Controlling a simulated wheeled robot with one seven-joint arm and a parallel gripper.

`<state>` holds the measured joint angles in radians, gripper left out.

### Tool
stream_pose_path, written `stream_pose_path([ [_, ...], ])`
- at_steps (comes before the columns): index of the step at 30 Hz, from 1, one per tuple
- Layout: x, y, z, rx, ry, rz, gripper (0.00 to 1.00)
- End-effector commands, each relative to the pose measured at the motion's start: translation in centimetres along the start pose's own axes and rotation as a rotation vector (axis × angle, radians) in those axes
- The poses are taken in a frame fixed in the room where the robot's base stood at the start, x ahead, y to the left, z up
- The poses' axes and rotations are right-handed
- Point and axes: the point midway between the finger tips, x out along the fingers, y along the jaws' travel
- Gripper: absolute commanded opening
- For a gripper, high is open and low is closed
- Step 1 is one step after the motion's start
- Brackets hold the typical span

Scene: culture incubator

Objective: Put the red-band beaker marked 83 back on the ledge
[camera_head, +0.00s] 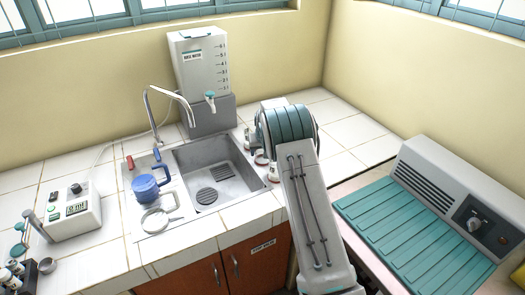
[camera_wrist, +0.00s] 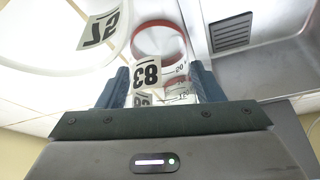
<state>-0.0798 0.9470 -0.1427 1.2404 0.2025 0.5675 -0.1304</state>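The beaker marked 83 (camera_wrist: 146,74) is clear, with a red band around its rim and a black-on-white label. In the wrist view it sits between the two blue fingers of my gripper (camera_wrist: 161,82). The fingers press close on both sides with no visible gap, so my gripper looks shut on it. A second clear vessel with a label (camera_wrist: 101,28), partly cut off and hard to read, is beside it at the left. In the head view my arm hides the fingers and most of the held beaker. I cannot tell whether its base touches the surface.
The sink (camera_head: 215,180) lies left of my arm; its metal edge also shows in the wrist view (camera_wrist: 262,62). A blue jug (camera_head: 146,187), a faucet (camera_head: 168,93) and a water tank (camera_head: 199,62) are near.

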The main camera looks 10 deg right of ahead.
Motion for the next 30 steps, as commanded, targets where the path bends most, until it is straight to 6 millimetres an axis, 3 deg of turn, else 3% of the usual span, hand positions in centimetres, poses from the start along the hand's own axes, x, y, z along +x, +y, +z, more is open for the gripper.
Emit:
stream_pose_path([
  [14,-0.7,0.0,-0.2,0.000,0.001,0.000,0.75],
  [30,-9.7,0.0,-0.1,-0.001,0.002,0.000,0.75],
])
